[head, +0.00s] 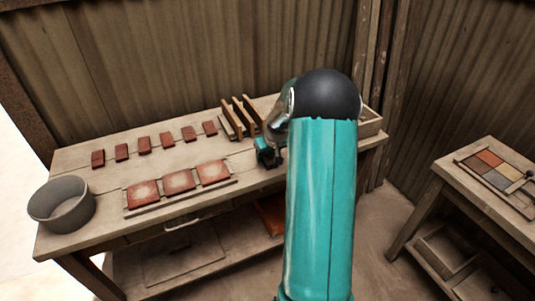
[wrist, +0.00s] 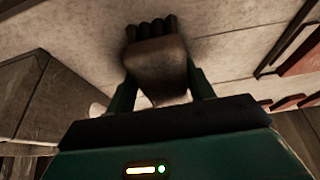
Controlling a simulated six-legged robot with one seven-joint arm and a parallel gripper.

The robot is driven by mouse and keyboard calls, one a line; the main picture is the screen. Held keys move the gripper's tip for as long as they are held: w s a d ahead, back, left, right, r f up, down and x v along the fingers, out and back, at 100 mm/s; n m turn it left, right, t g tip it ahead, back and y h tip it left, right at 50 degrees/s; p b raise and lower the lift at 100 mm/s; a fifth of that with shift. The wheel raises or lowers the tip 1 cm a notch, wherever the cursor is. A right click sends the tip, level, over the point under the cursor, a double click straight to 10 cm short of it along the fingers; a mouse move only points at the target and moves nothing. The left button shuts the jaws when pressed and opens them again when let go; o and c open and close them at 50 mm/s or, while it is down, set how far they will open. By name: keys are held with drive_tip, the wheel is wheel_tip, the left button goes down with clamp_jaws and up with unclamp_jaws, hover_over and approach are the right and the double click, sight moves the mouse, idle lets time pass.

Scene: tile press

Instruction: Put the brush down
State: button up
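The brush shows in the wrist view with a brown wooden body (wrist: 157,72) and a row of dark bristle tufts (wrist: 150,29) at its far end. My gripper (wrist: 160,88) has a green finger against each side of the brush and appears shut on it. The bristle end is over the pale bench top; I cannot tell whether it touches. In the head view my gripper (head: 267,156) is low over the workbench (head: 112,181), right of the tile board. The brush cannot be made out there.
Three red tiles (head: 179,181) lie on a board at the bench front, with several small dark-red pieces (head: 144,145) behind. A grey bowl (head: 62,205) stands left. A slatted wooden rack (head: 243,116) is behind my gripper. A side table (head: 490,185) holds coloured squares.

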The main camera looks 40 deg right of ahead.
drive_tip(key=shift+w+a+f, duration=0.1)
drive_tip(key=shift+a+f, duration=0.3)
drive_tip(key=shift+a, duration=0.25)
drive_tip(key=shift+r, duration=0.35)
drive_tip(key=d+v, duration=0.1)
drive_tip(key=v, duration=1.1)
drive_tip(key=s+a+r+n, duration=0.1)
drive_tip(key=a+r, duration=0.6)
drive_tip(key=a, duration=0.5)
drive_tip(key=s+a+r+n, duration=0.1)
drive_tip(key=s+a+r, duration=0.2)
drive_tip(key=s+a, duration=0.6)
drive_tip(key=s+a+r+n+t+y, duration=0.1)
drive_tip(key=s+a+r, duration=0.1)
drive_tip(key=s+a, duration=0.8)
drive_tip(key=a, duration=0.4)
drive_tip(key=shift+s+a+r, duration=0.2)
drive_tip(key=shift+r, duration=0.2)
